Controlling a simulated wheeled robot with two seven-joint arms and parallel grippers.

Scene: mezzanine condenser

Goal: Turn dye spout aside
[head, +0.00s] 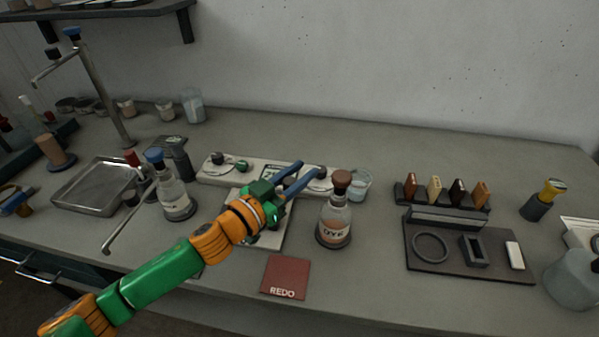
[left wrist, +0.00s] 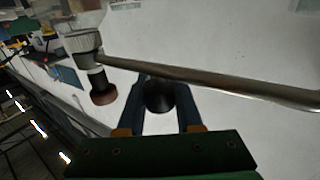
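Two thin metal spouts show at the left in the head view. A tall one (head: 98,88) has a blue cap, and a lower one (head: 128,218) angles down over the bench front; neither is marked as dye. A flask labelled DYE (head: 335,223) with a brown stopper stands right of my left gripper (head: 292,178). The gripper's blue fingers are apart above the pale panel. In the left wrist view, a metal spout (left wrist: 210,80) runs from a grey ribbed knob (left wrist: 82,41) across beyond the fingertips. A dark round knob (left wrist: 160,96) shows between the fingers; contact is unclear.
A flask with a blue cap (head: 174,197) and a metal tray (head: 92,187) are left of my arm. A REDO card (head: 286,278) lies at the front edge. A glass beaker (head: 359,185) and dark rack (head: 440,208) are to the right. Bench right of the DYE flask is partly clear.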

